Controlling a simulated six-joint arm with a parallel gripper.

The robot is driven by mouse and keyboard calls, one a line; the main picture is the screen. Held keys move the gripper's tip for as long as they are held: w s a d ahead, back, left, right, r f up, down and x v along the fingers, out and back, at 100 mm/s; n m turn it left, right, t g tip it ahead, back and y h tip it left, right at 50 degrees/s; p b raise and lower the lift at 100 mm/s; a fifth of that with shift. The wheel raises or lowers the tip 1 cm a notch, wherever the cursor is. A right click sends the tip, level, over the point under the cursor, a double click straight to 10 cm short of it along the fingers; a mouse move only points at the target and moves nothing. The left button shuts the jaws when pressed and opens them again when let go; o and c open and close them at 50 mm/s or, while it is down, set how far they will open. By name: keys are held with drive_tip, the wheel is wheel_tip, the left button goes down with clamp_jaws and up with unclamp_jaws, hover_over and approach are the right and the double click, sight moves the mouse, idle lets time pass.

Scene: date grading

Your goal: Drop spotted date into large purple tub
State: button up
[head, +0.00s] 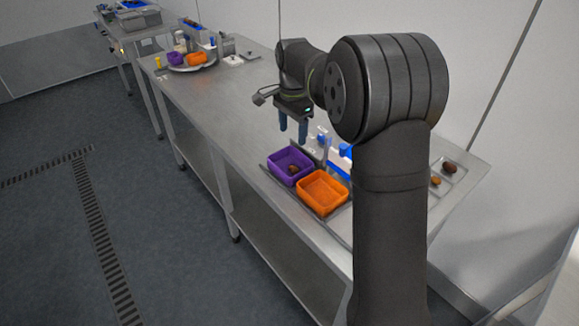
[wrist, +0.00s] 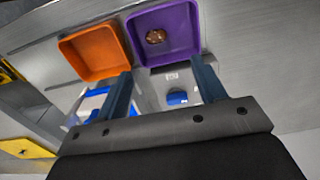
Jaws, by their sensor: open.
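The large purple tub (head: 290,167) stands on the steel table beside an orange tub (head: 322,192). A brown date (head: 293,169) lies inside the purple tub. In the wrist view the purple tub (wrist: 191,32) holds this date (wrist: 155,37), which shows lighter spots on its top. My gripper (head: 292,130) is open and empty above the table, close to the far side of the purple tub. In the wrist view its two blue fingers (wrist: 163,88) are apart with nothing between them.
The orange tub (wrist: 90,52) looks empty. A blue and white item (head: 340,160) stands behind the tubs. A clear tray (head: 447,172) with dates (head: 450,168) is at the right. A round tray (head: 192,66) with small purple and orange tubs is at the far end. The middle of the table is clear.

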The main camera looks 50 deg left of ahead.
wheel_tip(320, 180, up, 8)
idle(0.5)
wheel_tip(320, 180, down, 15)
drive_tip(key=shift+f, duration=0.1)
idle(0.6)
